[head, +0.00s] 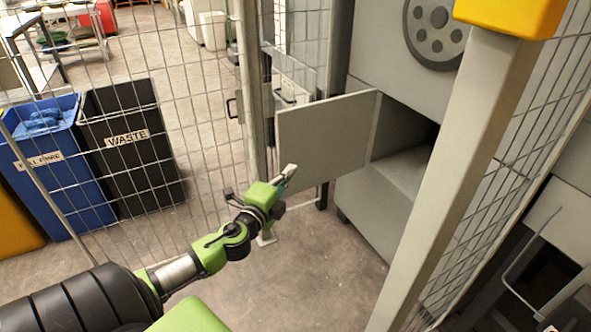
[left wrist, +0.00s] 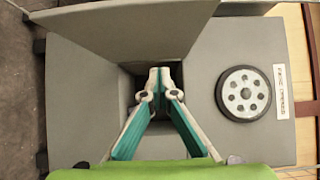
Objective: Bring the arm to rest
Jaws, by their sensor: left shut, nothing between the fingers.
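My left arm reaches in from the lower left of the head view. Its left gripper (head: 289,171) is in front of the open grey door (head: 325,140) of a grey machine (head: 395,190). In the left wrist view the left gripper (left wrist: 160,72) has its fingertips together with nothing between them. Behind the fingertips is the dark opening of the machine, below the open door (left wrist: 120,30). I cannot tell from the views how far the fingers are from the door. My right gripper is not in view.
A wire mesh fence with a grey post (head: 460,180) stands on the right. A blue bin (head: 60,185) with blue material and a black waste bin (head: 135,170) stand at the left behind mesh. A round wheel (left wrist: 243,93) sits on the machine's face. Floor is clear below the gripper.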

